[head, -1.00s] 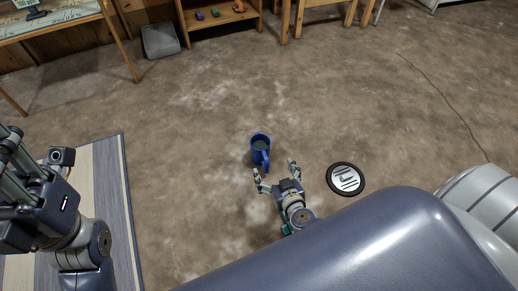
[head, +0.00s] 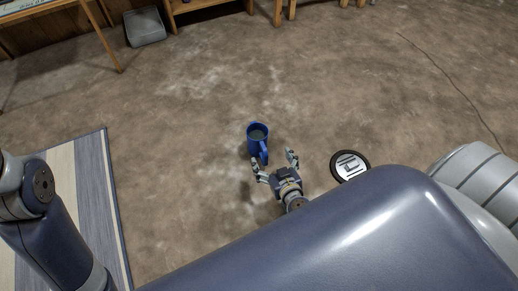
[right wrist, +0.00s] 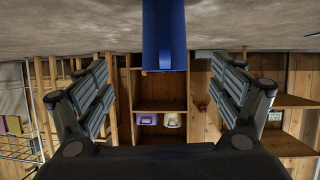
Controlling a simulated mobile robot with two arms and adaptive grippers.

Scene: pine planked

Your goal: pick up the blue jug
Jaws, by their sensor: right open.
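The blue jug (head: 257,136) stands on the brown floor in the middle of the head view, its handle toward me. My right gripper (head: 273,162) is open just on the near side of the jug, its fingers spread with the handle close to the gap between them. In the right wrist view the jug (right wrist: 164,35) shows at top centre, beyond and between the open fingers of the right gripper (right wrist: 163,85). I see no contact with it. At the left of the head view only links of my left arm show; its gripper is out of view.
A round black-and-white disc (head: 350,166) lies on the floor right of the right gripper. A striped rug (head: 92,185) lies at the left. A grey bin (head: 144,28) and wooden furniture stand at the back. A thin cable (head: 452,93) runs along the right. The floor around the jug is clear.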

